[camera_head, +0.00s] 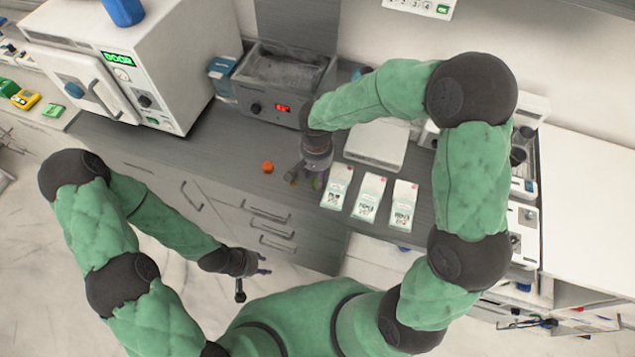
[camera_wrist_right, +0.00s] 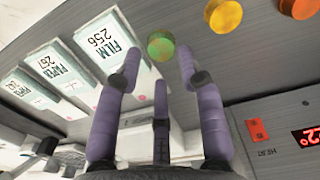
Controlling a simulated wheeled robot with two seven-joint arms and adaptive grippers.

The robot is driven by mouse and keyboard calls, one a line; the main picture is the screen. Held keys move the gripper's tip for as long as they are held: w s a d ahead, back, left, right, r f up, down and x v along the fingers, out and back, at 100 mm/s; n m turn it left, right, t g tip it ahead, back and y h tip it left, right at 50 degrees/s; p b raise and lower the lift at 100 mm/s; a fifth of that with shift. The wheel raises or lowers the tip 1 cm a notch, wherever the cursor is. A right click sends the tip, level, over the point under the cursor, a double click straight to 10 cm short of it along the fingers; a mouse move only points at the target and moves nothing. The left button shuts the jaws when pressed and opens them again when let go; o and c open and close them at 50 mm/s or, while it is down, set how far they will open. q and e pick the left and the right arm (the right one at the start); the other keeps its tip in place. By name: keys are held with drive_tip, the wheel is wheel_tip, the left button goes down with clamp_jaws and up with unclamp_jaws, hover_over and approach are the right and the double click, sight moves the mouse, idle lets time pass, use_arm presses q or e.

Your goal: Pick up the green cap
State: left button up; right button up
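The green cap (camera_wrist_right: 160,46) lies on the grey counter, beyond and between the fingertips of my right gripper (camera_wrist_right: 157,68) in the right wrist view. The fingers are spread and hold nothing; I cannot tell whether they touch the cap. In the head view my right gripper (camera_head: 304,181) points down at the counter, and the green cap (camera_head: 317,184) is partly hidden by it. My left gripper (camera_head: 266,264) is in front of the counter, away from the caps, with its fingers apart and empty.
A yellow cap (camera_wrist_right: 223,15) and an orange cap (camera_wrist_right: 300,8) lie beside the green one. Labelled white packets (camera_head: 368,198) lie to the right of my right gripper. A grey bath with a red display (camera_head: 284,108) stands behind. The counter left of the orange cap is clear.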

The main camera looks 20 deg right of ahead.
drive_tip(key=f, duration=0.3)
drive_tip(key=f+b, duration=0.1)
drive_tip(key=f, duration=0.1)
drive_tip(key=shift+w+d, duration=0.2)
drive_tip(key=shift+w, duration=0.1)
drive_tip(key=c, duration=0.5)
drive_tip(key=shift+r, duration=0.15)
